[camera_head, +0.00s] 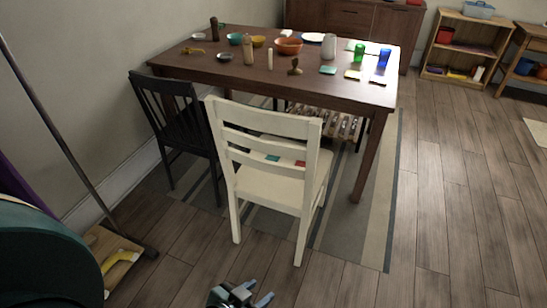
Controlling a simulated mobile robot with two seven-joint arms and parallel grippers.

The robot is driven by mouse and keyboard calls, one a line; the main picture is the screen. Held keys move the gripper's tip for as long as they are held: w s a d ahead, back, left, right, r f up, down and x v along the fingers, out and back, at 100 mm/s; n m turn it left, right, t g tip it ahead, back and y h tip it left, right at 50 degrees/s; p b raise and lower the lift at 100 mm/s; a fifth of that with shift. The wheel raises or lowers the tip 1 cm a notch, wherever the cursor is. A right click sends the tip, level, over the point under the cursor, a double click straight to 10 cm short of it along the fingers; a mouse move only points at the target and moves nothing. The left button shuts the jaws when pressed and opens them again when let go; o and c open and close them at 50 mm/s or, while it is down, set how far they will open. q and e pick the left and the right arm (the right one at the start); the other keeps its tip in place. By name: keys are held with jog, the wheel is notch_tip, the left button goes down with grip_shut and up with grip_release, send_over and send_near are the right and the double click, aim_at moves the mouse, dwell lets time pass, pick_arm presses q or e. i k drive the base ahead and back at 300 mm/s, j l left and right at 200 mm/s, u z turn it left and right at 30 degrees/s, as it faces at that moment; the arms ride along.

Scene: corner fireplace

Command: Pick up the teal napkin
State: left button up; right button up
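A small flat teal piece (328,70), which looks like a folded napkin, lies on the dark wooden table (220,74) near its front right. Another small teal patch (272,158) shows between the back slats of the cream chair (265,188); I cannot tell which of the two is the napkin. My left gripper (260,294) is at the bottom edge of the view, over the floor in front of the cream chair. Its fingers look apart, with nothing between them. It is far from both teal pieces. My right gripper is not in view.
The cream chair and a black chair (178,115) stand at the table's near side. Bowls, bottles, a green glass (359,52) and a blue glass (382,58) stand on the table. A low shelf (462,50) is at the back right. The wooden floor (450,190) on the right is clear.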

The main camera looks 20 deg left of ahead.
aim_at(270, 157)
jog(key=i+j+z, duration=0.2)
jog(key=j, duration=0.25)
jog(key=i+j+z, duration=0.2)
jog(key=j, duration=0.3)
jog(key=j+z, duration=0.15)
jog(key=j, duration=0.35)
jog(key=i+j+z, duration=0.2)
jog(key=j, duration=0.35)
jog(key=k, duration=0.05)
